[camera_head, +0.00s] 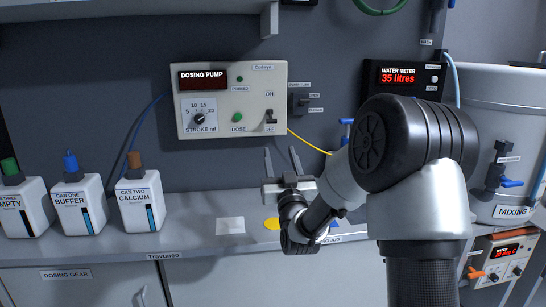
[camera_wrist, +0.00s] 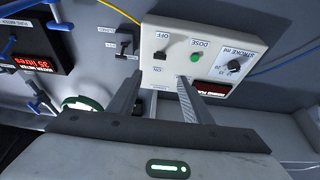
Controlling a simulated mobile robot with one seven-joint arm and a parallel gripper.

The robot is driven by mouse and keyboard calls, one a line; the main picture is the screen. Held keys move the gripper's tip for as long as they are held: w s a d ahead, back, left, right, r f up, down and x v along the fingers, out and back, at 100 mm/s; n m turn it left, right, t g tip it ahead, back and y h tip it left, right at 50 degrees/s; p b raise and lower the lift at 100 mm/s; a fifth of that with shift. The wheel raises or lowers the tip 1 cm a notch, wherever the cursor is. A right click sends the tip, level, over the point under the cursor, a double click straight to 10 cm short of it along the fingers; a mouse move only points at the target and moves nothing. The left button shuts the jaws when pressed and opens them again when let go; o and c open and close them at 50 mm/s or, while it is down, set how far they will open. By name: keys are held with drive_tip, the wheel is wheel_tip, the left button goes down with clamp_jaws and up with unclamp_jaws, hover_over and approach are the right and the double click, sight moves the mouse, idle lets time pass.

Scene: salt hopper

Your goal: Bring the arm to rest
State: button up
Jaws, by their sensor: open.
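My gripper (camera_head: 283,163) is at the end of my arm, in front of the grey wall and above the counter. Its two fingers point up and stand apart with nothing between them. The fingers also show in the wrist view (camera_wrist: 157,95), reaching toward the dosing pump panel (camera_wrist: 200,50), which appears upside down there. In the head view the dosing pump (camera_head: 232,99) hangs on the wall, up and to the left of the fingers. My arm is bent and covers part of the counter.
White cans (camera_head: 138,205) stand on the counter (camera_head: 190,243) at left. A white card (camera_head: 230,226) and a yellow disc (camera_head: 271,224) lie near my gripper. The water meter (camera_head: 400,78) reads 35 litres. The mixing tank (camera_head: 505,130) stands at right. A shelf (camera_head: 130,12) overhangs at upper left.

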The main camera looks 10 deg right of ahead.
drive_tip(key=s+f+g, duration=0.4)
drive_tip(key=s+g, duration=0.4)
drive_tip(key=s, duration=1.3)
drive_tip(key=s+f+g, duration=0.3)
drive_tip(key=s+g, duration=0.6)
drive_tip(key=s, duration=1.1)
wheel_tip(320, 180, up, 18)
drive_tip(key=p, duration=1.8)
drive_tip(key=shift+w, duration=0.15)
drive_tip(key=shift+w+d, duration=0.1)
drive_tip(key=shift+d, duration=0.05)
